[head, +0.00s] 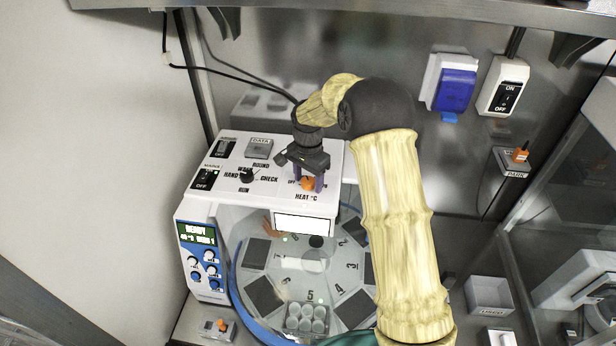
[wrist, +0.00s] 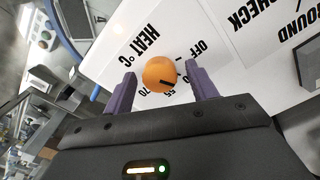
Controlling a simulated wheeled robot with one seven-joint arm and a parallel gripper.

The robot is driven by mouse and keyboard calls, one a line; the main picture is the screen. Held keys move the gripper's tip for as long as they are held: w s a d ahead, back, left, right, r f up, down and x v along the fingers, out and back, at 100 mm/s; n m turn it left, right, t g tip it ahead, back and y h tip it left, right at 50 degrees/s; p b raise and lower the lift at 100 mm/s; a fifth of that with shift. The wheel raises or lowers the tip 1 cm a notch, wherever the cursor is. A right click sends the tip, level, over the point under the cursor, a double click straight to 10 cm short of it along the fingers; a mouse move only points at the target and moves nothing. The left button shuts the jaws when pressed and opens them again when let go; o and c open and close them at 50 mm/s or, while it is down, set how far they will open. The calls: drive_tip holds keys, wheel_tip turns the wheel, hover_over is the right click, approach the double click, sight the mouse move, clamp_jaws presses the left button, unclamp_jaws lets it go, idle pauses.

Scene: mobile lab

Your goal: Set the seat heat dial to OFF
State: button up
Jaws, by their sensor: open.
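The seat heat dial (head: 308,184) is a small orange knob on the white machine's top panel, beside the "HEAT °C" label. In the wrist view the dial (wrist: 157,72) shows a dark mark on its lower right edge. Around it are OFF at the upper right and numbers below, partly hidden; I cannot tell which one the mark points to. My gripper (head: 306,179) is above the panel at the dial. In the wrist view its purple fingers stand open (wrist: 160,80), one on each side of the dial, with gaps visible. Whether they are down at knob height is unclear.
A black HAND/WASH/CHECK/RUN knob (head: 247,175), a MAINS switch (head: 204,179) and a DATA block (head: 258,148) share the panel. A display (head: 197,233) is on the front. A clear round cover with numbered plates lies below. A steel shelf (head: 400,8) hangs above.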

drive_tip(key=c, duration=1)
drive_tip(key=shift+n, duration=0.4)
drive_tip(key=n+b, duration=0.1)
drive_tip(key=n, duration=0.3)
drive_tip(key=shift+w+b, duration=0.1)
drive_tip(key=shift+b, duration=0.3)
drive_tip(key=n, duration=0.5)
drive_tip(key=shift+r+b, duration=0.1)
drive_tip(key=shift+b, duration=0.3)
drive_tip(key=o, duration=1)
